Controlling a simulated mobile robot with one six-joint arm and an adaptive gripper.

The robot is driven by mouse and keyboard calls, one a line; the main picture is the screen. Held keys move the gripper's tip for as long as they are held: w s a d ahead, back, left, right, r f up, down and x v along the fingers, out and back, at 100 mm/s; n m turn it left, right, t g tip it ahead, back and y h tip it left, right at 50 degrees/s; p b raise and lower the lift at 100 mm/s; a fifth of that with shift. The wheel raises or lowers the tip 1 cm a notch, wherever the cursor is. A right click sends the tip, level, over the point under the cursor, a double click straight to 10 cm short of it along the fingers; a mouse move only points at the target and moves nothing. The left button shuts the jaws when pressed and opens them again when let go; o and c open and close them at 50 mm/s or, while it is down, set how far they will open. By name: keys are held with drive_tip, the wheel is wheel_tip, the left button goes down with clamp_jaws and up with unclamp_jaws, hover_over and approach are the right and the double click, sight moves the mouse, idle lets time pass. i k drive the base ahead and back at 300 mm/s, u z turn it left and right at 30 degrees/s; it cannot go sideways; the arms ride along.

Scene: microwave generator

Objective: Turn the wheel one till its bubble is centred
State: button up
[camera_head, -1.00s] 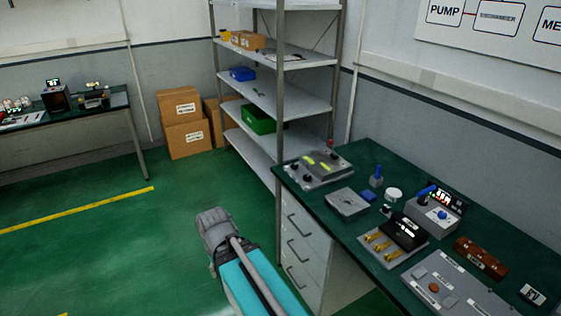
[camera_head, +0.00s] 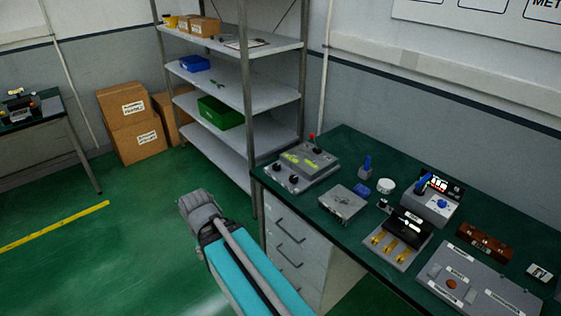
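A grey levelling plate (camera_head: 300,167) lies at the far left corner of the green-topped bench. It carries yellow-green bubble vials (camera_head: 291,157) and several black knobs, two of them (camera_head: 278,167) along its front side. I cannot read which knob is wheel one, and the bubbles are too small to place. A small red tip stands at the plate's back edge. My teal arm link and its grey joint show at lower centre, left of the bench and apart from the plate. My gripper does not show.
Beside the plate are a grey box (camera_head: 342,203), a blue-handled piece (camera_head: 366,165), a white round piece (camera_head: 386,186) and a unit with brass levers (camera_head: 398,238).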

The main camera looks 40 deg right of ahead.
sight(276, 167)
drive_tip(key=z, duration=0.45)
drive_tip(key=i, duration=0.65)
drive_tip(key=z, duration=0.5)
drive_tip(key=k, duration=0.95)
drive_tip(key=z, duration=0.15)
drive_tip(key=i, duration=0.95)
